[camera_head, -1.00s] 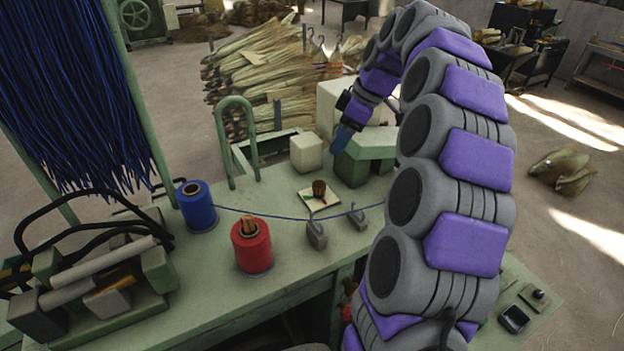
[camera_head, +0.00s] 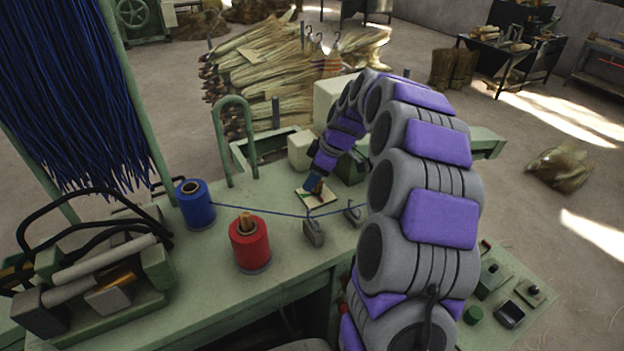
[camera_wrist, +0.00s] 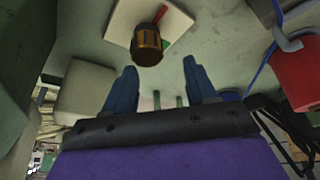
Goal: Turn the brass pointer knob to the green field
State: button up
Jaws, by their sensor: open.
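The brass pointer knob (camera_wrist: 147,45) stands on a pale square plate (camera_wrist: 122,22) in the wrist view. A red pointer or mark (camera_wrist: 160,14) shows beside it, and a bit of the green field (camera_wrist: 167,44) shows at the plate's edge. My gripper (camera_wrist: 158,72) has its two blue fingers apart with nothing between them; the knob lies just beyond the fingertips. In the head view my gripper (camera_head: 313,185) is right at the knob (camera_head: 320,194) and partly covers it. The plate (camera_head: 307,198) lies on the green bench. I cannot tell whether the fingers touch the knob.
A blue spool (camera_head: 196,205) and a red spool (camera_head: 249,243) stand left on the bench (camera_head: 285,270). A blue cord (camera_head: 262,211) runs past grey hooked weights (camera_head: 314,232) in front of the plate. A pale block (camera_head: 299,150) stands behind it.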

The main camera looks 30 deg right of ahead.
aim_at(321, 181)
jog(key=shift+s+d+f, duration=0.2)
jog(key=shift+d+f, duration=0.15)
jog(key=shift+f, duration=0.25)
jog(key=shift+s+d+f, duration=0.2)
jog(key=shift+d+f, duration=0.15)
jog(key=shift+f, duration=0.2)
jog(key=shift+w+d+f+g, duration=0.3)
jog(key=shift+w+d+f, duration=0.05)
jog(key=shift+w+d, duration=0.45)
jog(key=shift+d+r, duration=0.1)
jog(key=shift+r, duration=0.1)
jog(key=shift+s+r, duration=0.2)
jog(key=shift+s, duration=0.05)
jog(key=shift+c, duration=0.3)
jog(key=shift+s+a+r, duration=0.1)
jog(key=shift+a, duration=0.35)
jog(key=shift+c, duration=0.7)
jog(key=shift+w+a, duration=0.2)
jog(key=shift+a, duration=0.55)
jog(key=c, duration=0.6)
jog(key=shift+d, duration=0.3)
jog(key=shift+c, duration=1.1)
